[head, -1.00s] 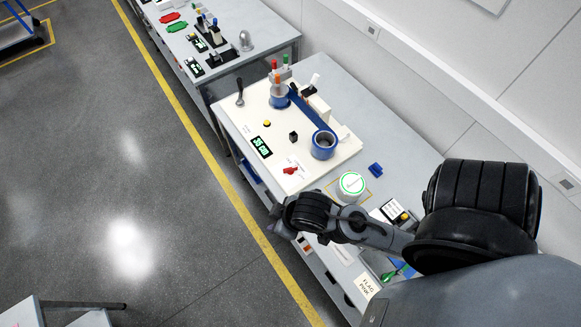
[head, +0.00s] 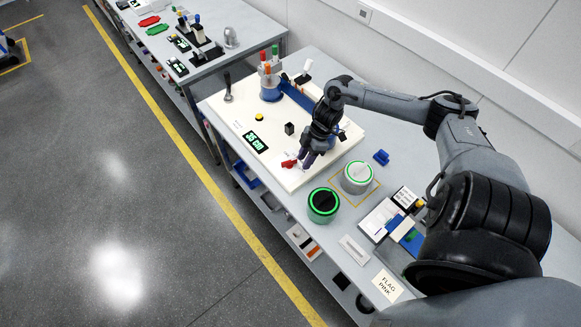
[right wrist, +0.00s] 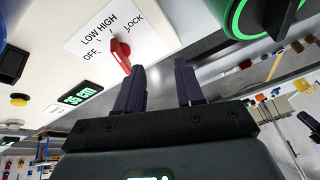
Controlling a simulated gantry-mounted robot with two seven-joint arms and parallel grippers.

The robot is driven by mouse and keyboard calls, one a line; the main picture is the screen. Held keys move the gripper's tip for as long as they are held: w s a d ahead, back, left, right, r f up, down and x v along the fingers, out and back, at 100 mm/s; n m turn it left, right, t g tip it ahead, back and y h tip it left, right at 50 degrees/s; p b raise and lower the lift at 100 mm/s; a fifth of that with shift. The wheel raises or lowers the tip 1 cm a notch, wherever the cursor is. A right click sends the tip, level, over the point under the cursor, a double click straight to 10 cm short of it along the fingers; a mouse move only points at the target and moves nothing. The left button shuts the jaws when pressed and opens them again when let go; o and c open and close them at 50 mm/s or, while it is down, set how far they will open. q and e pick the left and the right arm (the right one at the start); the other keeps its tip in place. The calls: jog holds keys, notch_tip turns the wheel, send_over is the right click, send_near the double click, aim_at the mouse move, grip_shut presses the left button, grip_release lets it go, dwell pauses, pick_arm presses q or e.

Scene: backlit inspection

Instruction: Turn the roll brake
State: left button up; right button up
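The roll brake is a red knob (head: 289,163) on the white machine panel (head: 240,120). In the right wrist view the red knob (right wrist: 120,55) sits by a label reading OFF, LOW, HIGH and LOCK. Its narrow end points up, roughly toward HIGH. My right gripper (head: 307,162) is just right of the knob in the head view. In the right wrist view my right gripper (right wrist: 160,68) is open and empty, its dark fingers apart. The knob is beyond the left fingertip, not between the fingers. My left gripper is not in view.
A green round unit with a black knob (head: 323,204) and a white one with a green ring (head: 357,177) stand on the bench near the gripper. A black block (head: 290,128) and a 35 cm display (head: 256,141) are on the panel. My arm hides part of the blue roll.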

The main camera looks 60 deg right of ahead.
aim_at(289, 161)
jog(key=w+d+r+t+h+b, duration=0.1)
jog(key=w+d+r, duration=0.1)
jog(key=w+d, duration=0.2)
pick_arm(q)
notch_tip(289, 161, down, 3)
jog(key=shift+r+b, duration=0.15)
jog(key=shift+b, duration=0.3)
pick_arm(e)
jog(key=x, duration=0.9)
jog(key=shift+w+a+f, duration=0.1)
jog(key=shift+a+f, duration=0.15)
jog(key=shift+a, duration=0.15)
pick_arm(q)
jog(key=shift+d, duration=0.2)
pick_arm(e)
grip_shut()
